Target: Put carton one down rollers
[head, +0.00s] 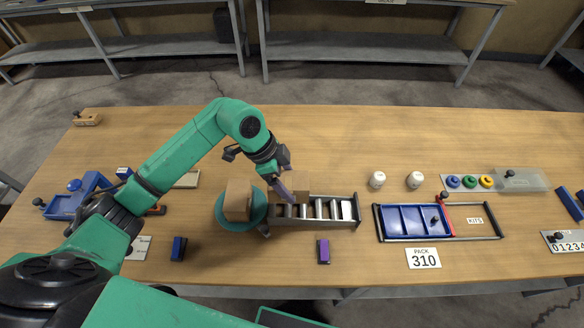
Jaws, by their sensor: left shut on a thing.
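A brown carton (299,183) is at the left end of the roller track (338,210). My left gripper (286,180) is shut on this carton, its purple fingers against the carton's left part. The gripper partly hides the carton, and I cannot tell whether its underside touches the rollers. A second brown carton (237,198) stands on the round teal disc (226,219), just left of the track. I cannot read a number on either carton. The rollers to the right are bare. My right gripper is not in view.
A blue tray (405,219) in a railed frame stands right of the track, with a "PACK 310" card (423,258) in front. A purple block (323,251) and a dark blue block (178,249) lie near the front edge.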

